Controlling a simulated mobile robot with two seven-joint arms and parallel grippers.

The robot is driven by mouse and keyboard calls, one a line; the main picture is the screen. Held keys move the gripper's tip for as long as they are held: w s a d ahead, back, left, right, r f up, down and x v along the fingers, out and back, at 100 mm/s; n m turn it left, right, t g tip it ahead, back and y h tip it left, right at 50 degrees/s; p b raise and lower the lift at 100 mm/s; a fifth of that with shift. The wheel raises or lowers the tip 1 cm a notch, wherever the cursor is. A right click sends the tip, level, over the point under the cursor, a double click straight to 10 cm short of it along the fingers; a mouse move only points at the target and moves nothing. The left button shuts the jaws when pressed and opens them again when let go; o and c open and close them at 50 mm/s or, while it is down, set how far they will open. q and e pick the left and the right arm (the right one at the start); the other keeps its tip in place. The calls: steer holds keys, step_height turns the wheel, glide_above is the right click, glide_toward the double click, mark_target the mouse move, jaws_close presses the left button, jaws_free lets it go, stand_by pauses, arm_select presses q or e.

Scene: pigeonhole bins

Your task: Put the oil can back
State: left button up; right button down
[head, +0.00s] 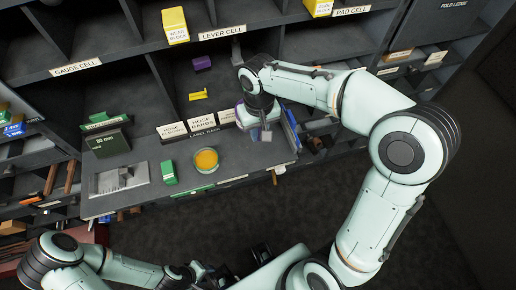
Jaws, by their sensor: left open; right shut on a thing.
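My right gripper (262,124) is over the right end of the grey shelf board, in front of the pigeonholes. It is shut on a purple and pale thing (242,116), mostly hidden by the gripper and wrist. I cannot tell from this view whether that thing is the oil can. No other thing in view can be clearly made out as an oil can. My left gripper (205,273) is low at the bottom edge, away from the shelves, open and partly hidden among dark parts.
The board (145,165) carries a round dish of orange stuff (206,160), a green box (168,172), a grey tray (121,180) and label cards (200,122). A blue upright item (291,128) stands beside the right gripper. Pigeonhole dividers rise behind; the board's front middle is fairly clear.

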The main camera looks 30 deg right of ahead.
step_height(320, 180, down, 10)
steer(key=shift+w+f+b, duration=0.1)
steer(key=shift+b, duration=0.35)
steer(key=shift+f, duration=0.2)
steer(key=c, duration=1.1)
jaws_free()
steer(key=shift+o, duration=0.2)
steer(key=shift+r, duration=0.15)
steer(key=shift+r, duration=0.3)
step_height(320, 180, up, 12)
steer(key=shift+f+p, duration=0.25)
steer(key=shift+p, duration=0.5)
